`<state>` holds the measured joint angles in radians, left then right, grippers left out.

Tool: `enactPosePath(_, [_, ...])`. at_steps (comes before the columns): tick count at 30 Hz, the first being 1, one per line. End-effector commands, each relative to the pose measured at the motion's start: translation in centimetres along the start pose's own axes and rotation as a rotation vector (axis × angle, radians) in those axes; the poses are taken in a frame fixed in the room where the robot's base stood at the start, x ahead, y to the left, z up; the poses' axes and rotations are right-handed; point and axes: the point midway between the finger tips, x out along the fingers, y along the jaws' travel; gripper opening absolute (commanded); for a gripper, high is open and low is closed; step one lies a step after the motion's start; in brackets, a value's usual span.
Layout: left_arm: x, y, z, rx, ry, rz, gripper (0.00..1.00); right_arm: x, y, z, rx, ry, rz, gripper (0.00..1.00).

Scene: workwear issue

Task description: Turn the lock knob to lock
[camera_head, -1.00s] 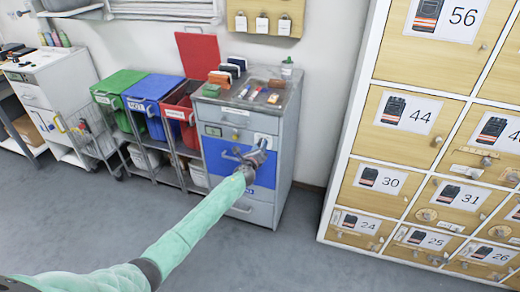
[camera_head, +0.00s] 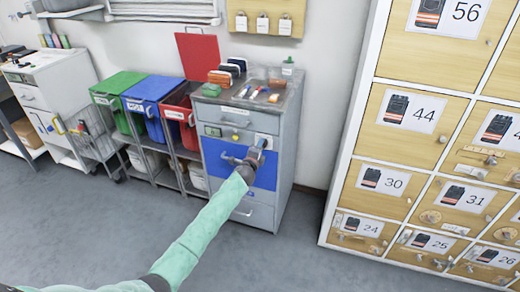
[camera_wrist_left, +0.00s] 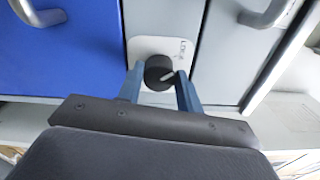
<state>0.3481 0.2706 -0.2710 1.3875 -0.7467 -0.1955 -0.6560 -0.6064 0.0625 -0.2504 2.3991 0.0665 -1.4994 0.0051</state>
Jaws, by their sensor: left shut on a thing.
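The lock knob (camera_wrist_left: 159,72) is round and black with a pale pointer line that slants in the left wrist view. It sits on a light plate (camera_wrist_left: 143,47) with small dark lettering, between a blue panel and a grey one. My left gripper (camera_wrist_left: 159,82) has one blue finger on each side of the knob and is shut on it. In the head view my left gripper (camera_head: 256,153) reaches the upper right front of the grey cabinet (camera_head: 281,165) and largely hides the knob. My right gripper is not in view.
The cabinet has a blue drawer front (camera_head: 219,156) and a cluttered top. Green (camera_head: 114,97), blue (camera_head: 148,102) and red (camera_head: 182,112) bins stand to its left. Numbered wooden lockers (camera_head: 410,112) stand to the right. The floor in front is clear.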

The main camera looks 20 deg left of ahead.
Motion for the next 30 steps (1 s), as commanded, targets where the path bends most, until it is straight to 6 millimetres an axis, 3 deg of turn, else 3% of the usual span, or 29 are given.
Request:
enactPosePath(12, [-0.07, 0.31, 0.02, -0.165, -0.001, 0.003, 0.13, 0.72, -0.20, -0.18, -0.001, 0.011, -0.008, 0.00])
enactPosePath(27, [-0.08, 0.31, 0.02, -0.181, -0.001, 0.003, 0.13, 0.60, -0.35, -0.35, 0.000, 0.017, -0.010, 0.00])
enactPosePath(28, [-0.08, 0.31, 0.02, -0.181, -0.001, 0.003, 0.40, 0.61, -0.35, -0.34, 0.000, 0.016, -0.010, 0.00])
enactPosePath(30, [-0.07, 0.30, 0.02, -0.181, -0.001, 0.003, 0.53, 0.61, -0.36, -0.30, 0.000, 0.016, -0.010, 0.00])
